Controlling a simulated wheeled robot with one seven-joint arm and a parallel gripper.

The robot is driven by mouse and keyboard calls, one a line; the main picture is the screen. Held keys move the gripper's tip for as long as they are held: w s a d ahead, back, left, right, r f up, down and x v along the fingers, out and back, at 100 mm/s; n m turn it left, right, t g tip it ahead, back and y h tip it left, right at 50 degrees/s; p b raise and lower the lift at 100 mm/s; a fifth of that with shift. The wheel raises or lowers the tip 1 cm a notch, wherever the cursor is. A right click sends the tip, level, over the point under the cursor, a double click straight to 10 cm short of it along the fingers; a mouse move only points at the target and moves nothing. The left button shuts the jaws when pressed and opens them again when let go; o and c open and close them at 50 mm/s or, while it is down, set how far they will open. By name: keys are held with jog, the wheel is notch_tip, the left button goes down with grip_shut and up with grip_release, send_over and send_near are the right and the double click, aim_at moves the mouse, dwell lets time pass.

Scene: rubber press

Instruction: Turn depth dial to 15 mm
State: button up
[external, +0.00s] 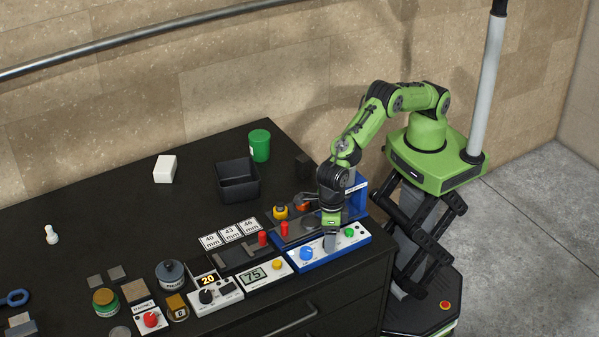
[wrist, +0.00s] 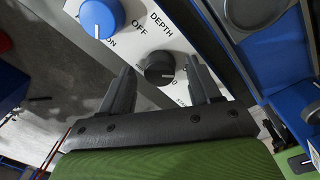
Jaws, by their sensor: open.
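The depth dial (wrist: 159,66) is a small black knob on a white panel (wrist: 205,60), with the words DEPTH and OFF printed near it. A short white mark shows on the dial's face; most of the scale numbers are too small or hidden to read. My gripper (wrist: 162,78) is open in the wrist view, one finger on each side of the dial, with gaps showing between fingers and dial. In the external view, my gripper (external: 331,243) points down over the white and blue panel (external: 319,252) and hides the dial.
A large blue knob (wrist: 102,18) sits close to the left finger. A green knob (external: 349,232) is on the panel's right end. The blue press frame (external: 357,194) stands just behind my gripper. A display reading 75 (external: 255,275) lies to the left.

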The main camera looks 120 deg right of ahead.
jog(key=c, duration=1)
jog(key=shift+c, duration=0.2)
jog(key=shift+m, duration=0.3)
jog(key=m+b, duration=0.1)
jog(key=m, duration=0.4)
jog(key=shift+b, duration=0.4)
jog(key=m, duration=0.5)
jog(key=shift+a+m+h, duration=0.15)
jog(key=shift+m+h, duration=0.15)
jog(key=shift+m, duration=0.1)
jog(key=m, duration=0.6)
jog(key=shift+w+r, duration=0.1)
jog(key=shift+w, duration=0.05)
jog(key=m, duration=0.5)
jog(key=shift+w+m, duration=0.1)
jog(key=shift+m, duration=0.3)
jog(key=shift+h, duration=0.3)
